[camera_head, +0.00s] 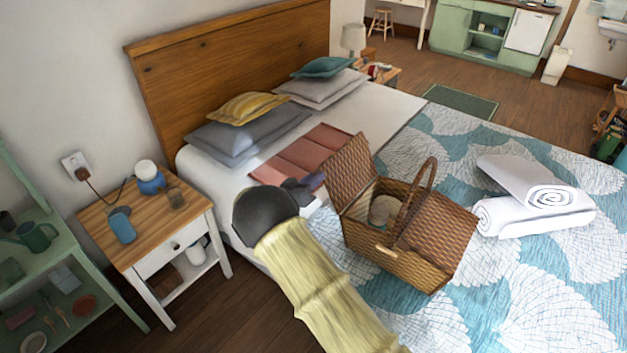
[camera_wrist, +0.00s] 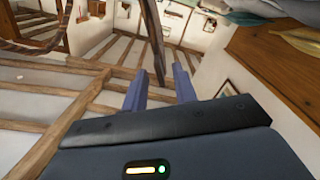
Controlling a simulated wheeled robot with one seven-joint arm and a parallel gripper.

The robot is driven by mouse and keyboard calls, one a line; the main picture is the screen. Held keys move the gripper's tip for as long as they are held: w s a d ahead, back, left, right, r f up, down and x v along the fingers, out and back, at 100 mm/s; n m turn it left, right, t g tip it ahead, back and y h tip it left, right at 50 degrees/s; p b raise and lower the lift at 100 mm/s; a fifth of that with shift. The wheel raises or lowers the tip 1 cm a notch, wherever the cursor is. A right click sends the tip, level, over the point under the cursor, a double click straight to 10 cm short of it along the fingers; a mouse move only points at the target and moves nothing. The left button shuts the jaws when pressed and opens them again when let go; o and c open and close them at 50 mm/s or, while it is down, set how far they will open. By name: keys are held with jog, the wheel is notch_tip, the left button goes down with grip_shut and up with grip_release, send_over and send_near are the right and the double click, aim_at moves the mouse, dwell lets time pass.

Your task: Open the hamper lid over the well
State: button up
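The wicker hamper (camera_head: 395,262) stands on the bed, with a hooped handle (camera_head: 428,190). Its left lid (camera_head: 350,168) is raised and leans up and back to the left. The open well (camera_head: 382,208) below shows a pale round item inside. The right-hand lid (camera_head: 440,228) lies shut. My gripper (camera_head: 312,185) is just left of the raised lid; whether it touches is unclear. In the wrist view my gripper's fingers (camera_wrist: 160,90) stand apart, with a thin dark brown strip between or beyond them. I cannot tell if that is the lid's edge.
Rolled white towels (camera_head: 535,200) lie on the bed right of the hamper. A folded pink cloth (camera_head: 300,155) and pillows (camera_head: 245,130) lie behind my gripper. A nightstand (camera_head: 150,225) with small items stands left. The patterned bedspread in front of the towels is clear.

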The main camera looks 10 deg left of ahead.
jog(key=b+v, duration=0.3)
jog(key=v, duration=1.4)
jog(key=shift+s, duration=0.2)
jog(key=w+d+r+n+g+y+p, duration=0.1)
jog(key=w+d+r+g+y, duration=0.1)
jog(key=w+d+r+y, duration=0.4)
jog(key=w+d+r+g+y+p, duration=0.1)
jog(key=w+d+y, duration=0.15)
jog(key=d, duration=0.45)
jog(key=s+d+g+p, duration=0.1)
jog(key=s+d+g, duration=0.3)
jog(key=s+d, duration=0.5)
jog(key=s+d+g+y+p, duration=0.1)
jog(key=s+d+g, duration=0.4)
jog(key=s+d, duration=0.5)
jog(key=s, duration=0.7)
jog(key=shift+s+d+r+g+p, duration=0.25)
jog(key=shift+r+g+p, duration=0.05)
jog(key=shift+r, duration=0.05)
